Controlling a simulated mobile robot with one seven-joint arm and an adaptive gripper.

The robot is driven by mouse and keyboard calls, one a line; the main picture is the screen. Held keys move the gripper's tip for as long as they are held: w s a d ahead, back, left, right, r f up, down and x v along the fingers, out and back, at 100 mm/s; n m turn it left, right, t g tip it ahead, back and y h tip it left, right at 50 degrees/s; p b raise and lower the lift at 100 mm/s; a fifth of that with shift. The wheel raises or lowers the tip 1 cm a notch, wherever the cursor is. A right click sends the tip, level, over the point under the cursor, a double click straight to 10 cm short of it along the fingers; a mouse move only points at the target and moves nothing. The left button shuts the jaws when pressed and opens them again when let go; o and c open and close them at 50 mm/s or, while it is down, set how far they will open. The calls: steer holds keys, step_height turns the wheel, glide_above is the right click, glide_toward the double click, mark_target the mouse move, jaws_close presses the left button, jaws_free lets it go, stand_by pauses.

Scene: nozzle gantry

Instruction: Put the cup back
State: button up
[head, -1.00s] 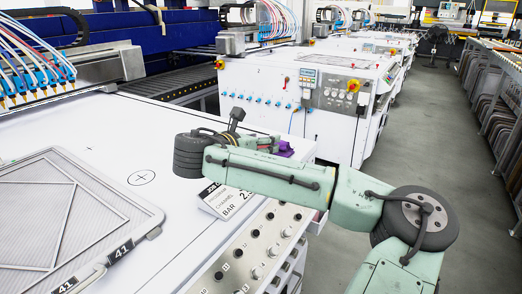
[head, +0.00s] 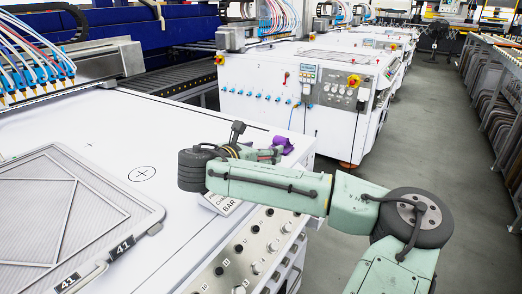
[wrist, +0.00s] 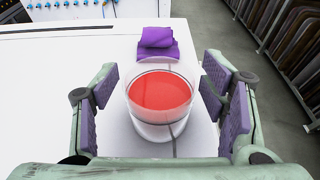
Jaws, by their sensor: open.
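A clear cup (wrist: 158,122) holding red liquid stands upright on the white table top in the wrist view. My gripper (wrist: 160,90) is open, with its purple-padded fingers on either side of the cup. Gaps show between the pads and the cup, so it is not gripped. In the head view the cup cannot be made out behind my arm.
A folded purple cloth (wrist: 158,40) lies just beyond the cup; a purple patch (head: 284,144) shows in the head view. A circled cross (head: 142,173) marks the table, near a grey framed screen (head: 70,215) and a label card (head: 222,203).

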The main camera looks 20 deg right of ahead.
steer(key=shift+r, duration=0.2)
steer(key=b+v, duration=0.2)
steer(key=v, duration=0.9)
steer(key=shift+s+a+r, duration=0.1)
steer(key=shift+a, duration=0.05)
steer(key=shift+s+a+r, duration=0.1)
steer(key=shift+s+a, duration=0.1)
steer(key=shift+a, duration=0.05)
steer(key=shift+s, duration=0.1)
